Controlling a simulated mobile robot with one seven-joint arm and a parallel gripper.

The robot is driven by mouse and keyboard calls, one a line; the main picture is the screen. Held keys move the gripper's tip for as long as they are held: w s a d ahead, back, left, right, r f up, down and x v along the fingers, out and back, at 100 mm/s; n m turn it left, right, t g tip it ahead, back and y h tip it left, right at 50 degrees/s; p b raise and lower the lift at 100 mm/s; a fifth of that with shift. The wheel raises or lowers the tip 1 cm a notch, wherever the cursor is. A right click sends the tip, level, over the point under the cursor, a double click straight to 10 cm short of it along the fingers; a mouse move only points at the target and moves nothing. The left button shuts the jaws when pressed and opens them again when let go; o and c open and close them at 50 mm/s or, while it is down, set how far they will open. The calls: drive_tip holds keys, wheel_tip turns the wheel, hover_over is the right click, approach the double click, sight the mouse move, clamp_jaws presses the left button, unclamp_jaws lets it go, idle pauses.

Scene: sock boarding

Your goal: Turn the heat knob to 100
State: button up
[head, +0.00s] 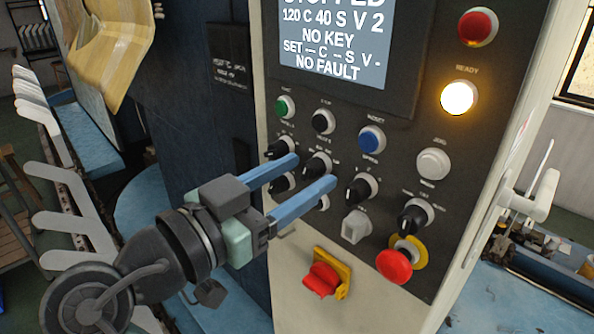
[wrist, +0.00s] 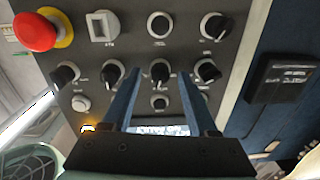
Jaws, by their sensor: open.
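A dark panel (head: 399,165) carries several black knobs with tiny labels that I cannot read, so I cannot tell which is the heat knob. My gripper (head: 314,171) is open, with its two blue fingers reaching to the panel. Between the fingertips is a black knob with a white pointer mark (head: 317,165); it also shows in the wrist view (wrist: 159,72), centred between the fingers. I cannot tell if the fingers touch it. The screen (head: 335,40) reads "120 C 40 S V 2", "NO KEY", "SET -- C -- S V -" and "NO FAULT".
Other knobs flank it, one at left (head: 278,148) and one at right (head: 358,190). Green (head: 285,107), black and blue (head: 371,139) buttons sit above. A red emergency stop (head: 393,265), a red switch (head: 321,279) and a lit READY lamp (head: 457,97) are nearby.

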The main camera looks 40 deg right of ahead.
clamp_jaws()
drive_tip(key=shift+n, duration=0.3)
drive_tip(key=n+p, duration=0.1)
drive_tip(key=n, duration=0.2)
drive_tip(key=shift+r+n, duration=0.1)
drive_tip(key=shift+n, duration=0.2)
drive_tip(key=n+p, duration=0.2)
drive_tip(key=n, duration=0.2)
drive_tip(key=shift+a+r+p, duration=0.1)
drive_tip(key=shift+p, duration=0.25)
drive_tip(key=n+p, duration=0.3)
drive_tip(key=n, duration=0.1)
drive_tip(key=shift+r+n, duration=0.1)
drive_tip(key=shift+n, duration=0.2)
drive_tip(key=shift+n+g+p, duration=0.4)
drive_tip(key=shift+n+p, duration=0.95)
drive_tip(key=shift+n, duration=0.05)
drive_tip(key=shift+f, duration=0.2)
